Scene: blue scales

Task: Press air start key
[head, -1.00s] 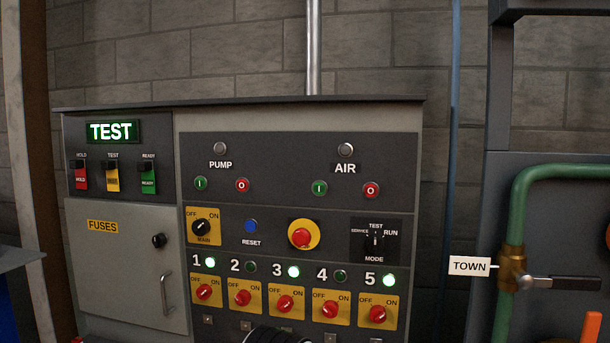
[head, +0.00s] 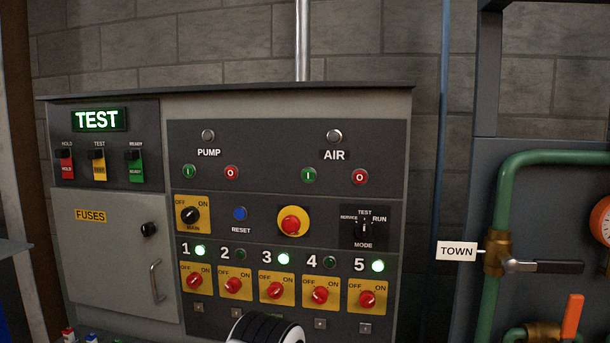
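The green air start key (head: 309,175), marked "I", is on the dark upper panel under the AIR label (head: 334,155). The red air stop key (head: 359,176), marked "O", is to its right. The grey AIR lamp (head: 334,136) above looks unlit. The pump's green key (head: 189,172) and red key (head: 231,173) are to the left. A black and white rounded part at the bottom centre seems to be part of my arm, below the panel. No fingertips of either gripper show.
The green display (head: 98,119) reads TEST. Numbered lamps 1, 3 and 5 glow green; 2 and 4 are dark. Red rotary switches sit below them. A yellow-ringed red button (head: 293,221) is mid-panel. Green pipes with a TOWN valve (head: 497,253) stand at right. The space before the keys is clear.

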